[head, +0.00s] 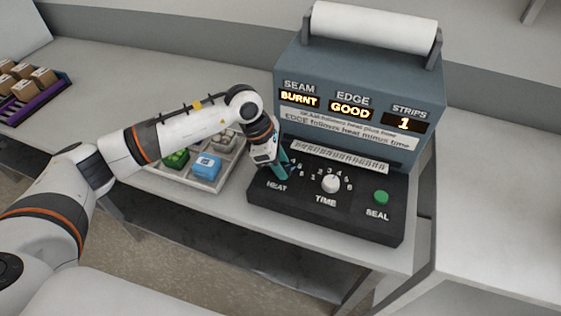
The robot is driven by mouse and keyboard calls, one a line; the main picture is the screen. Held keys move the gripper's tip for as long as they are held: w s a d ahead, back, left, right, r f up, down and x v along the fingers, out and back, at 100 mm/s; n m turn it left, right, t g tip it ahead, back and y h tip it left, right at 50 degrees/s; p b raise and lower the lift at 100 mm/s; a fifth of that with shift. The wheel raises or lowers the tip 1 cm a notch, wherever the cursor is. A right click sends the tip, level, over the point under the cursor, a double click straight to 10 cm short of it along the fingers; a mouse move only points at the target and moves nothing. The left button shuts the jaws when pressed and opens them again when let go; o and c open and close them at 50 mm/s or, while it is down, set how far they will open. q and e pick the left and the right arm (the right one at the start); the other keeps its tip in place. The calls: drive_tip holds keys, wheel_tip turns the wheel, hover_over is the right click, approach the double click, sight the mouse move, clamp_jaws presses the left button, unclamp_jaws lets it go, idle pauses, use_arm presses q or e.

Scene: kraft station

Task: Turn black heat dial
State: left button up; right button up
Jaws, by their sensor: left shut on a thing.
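The sealing machine (360,84) stands on the bench, with a black control panel (310,215) at its front. My left gripper (280,174) reaches down over the heat dial position, above the HEAT label, and is shut on the dial. The black heat dial itself is hidden behind the fingers, so its pointer cannot be read. The white time dial (330,184) and the green seal button (380,197) are to the right. The displays read SEAM BURNT, EDGE GOOD and STRIPS 1. My right gripper does not show.
A light tray (202,184) with compartments holds a green block (177,159), a blue block (207,167) and pale items, under my left arm. A purple-edged rack (38,100) of brown boxes is at far left. A white roll (375,32) tops the machine. The right-hand counter (500,195) is clear.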

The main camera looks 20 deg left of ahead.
use_arm(q)
drive_tip(key=shift+f+n+t+b, duration=0.15)
drive_tip(key=shift+n+t+b, duration=0.25)
drive_tip(key=shift+n+b, duration=0.65)
drive_tip(key=shift+s+n+t+y+b, duration=0.1)
drive_tip(key=shift+n+t+y+b, duration=0.35)
drive_tip(key=shift+n+b, duration=0.6)
drive_tip(key=shift+d+n+t, duration=0.1)
drive_tip(key=shift+n+t, duration=0.15)
drive_tip(key=shift+n, duration=0.55)
drive_tip(key=shift+r, duration=0.2)
drive_tip(key=o, duration=1)
drive_tip(key=b+v, duration=0.2)
drive_tip(key=v, duration=1)
drive_tip(key=shift+d+b, duration=0.1)
drive_tip(key=shift+b, duration=0.3)
